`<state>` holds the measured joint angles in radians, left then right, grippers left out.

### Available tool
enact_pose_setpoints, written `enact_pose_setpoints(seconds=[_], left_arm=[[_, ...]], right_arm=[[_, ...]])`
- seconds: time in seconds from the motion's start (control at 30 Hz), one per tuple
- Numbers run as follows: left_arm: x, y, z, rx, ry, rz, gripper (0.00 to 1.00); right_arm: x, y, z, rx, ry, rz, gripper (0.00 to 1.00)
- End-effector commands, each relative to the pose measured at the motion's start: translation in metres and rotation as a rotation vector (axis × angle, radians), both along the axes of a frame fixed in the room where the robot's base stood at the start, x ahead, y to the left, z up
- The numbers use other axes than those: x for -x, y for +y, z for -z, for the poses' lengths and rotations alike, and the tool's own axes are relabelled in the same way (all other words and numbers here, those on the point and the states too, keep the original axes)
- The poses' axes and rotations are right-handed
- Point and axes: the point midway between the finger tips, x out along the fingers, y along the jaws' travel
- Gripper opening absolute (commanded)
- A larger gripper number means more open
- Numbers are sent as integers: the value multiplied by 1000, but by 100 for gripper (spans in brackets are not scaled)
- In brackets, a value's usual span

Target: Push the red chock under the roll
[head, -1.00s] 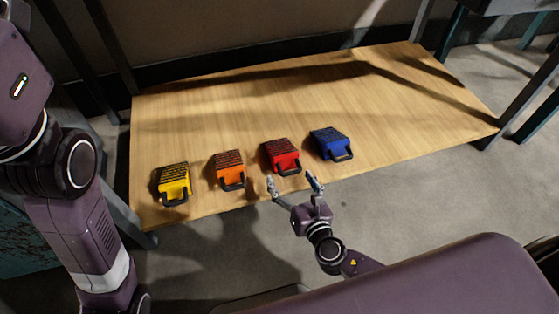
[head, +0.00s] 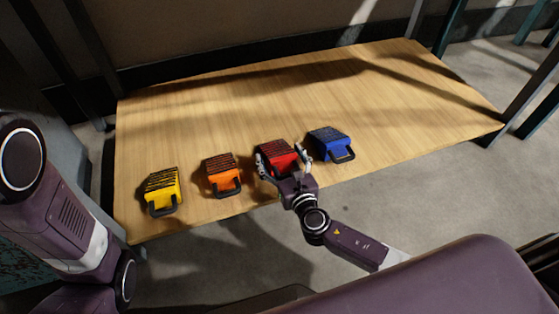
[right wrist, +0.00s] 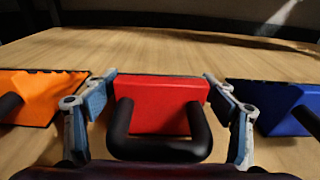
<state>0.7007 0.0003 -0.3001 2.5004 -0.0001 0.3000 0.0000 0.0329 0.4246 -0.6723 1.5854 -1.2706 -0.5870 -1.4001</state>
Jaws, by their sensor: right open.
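The red chock (head: 277,155) is a wedge with a black ridged top and a black handle, on the wooden table (head: 400,90). My right gripper (head: 282,160) is open, its fingers on either side of the red chock. In the right wrist view the red chock (right wrist: 158,92) lies between the two blue-padded fingers, with its handle towards me. Small gaps seem to show between fingers and chock. My left arm is at the left edge of the head view, but its gripper is out of view. No roll shows in these frames.
An orange chock (head: 222,173) and a yellow chock (head: 162,190) stand to the left of the red one. A blue chock (head: 331,144) stands close to its right. The table behind the chocks is clear.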

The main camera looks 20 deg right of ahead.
Motion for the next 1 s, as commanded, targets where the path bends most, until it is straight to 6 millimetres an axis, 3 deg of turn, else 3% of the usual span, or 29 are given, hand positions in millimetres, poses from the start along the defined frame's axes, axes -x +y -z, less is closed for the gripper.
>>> enact_pose_setpoints(seconds=[0.2,0.73,1.0], left_arm=[[0,0,-1,0,0,0,40],[0,0,0,-1,-1,0,40],[0,0,-1,-1,-1,1,40]], right_arm=[[0,0,-1,0,0,0,77],[0,0,0,0,0,0,19],[-1,0,-3,0,-3,0,18]])
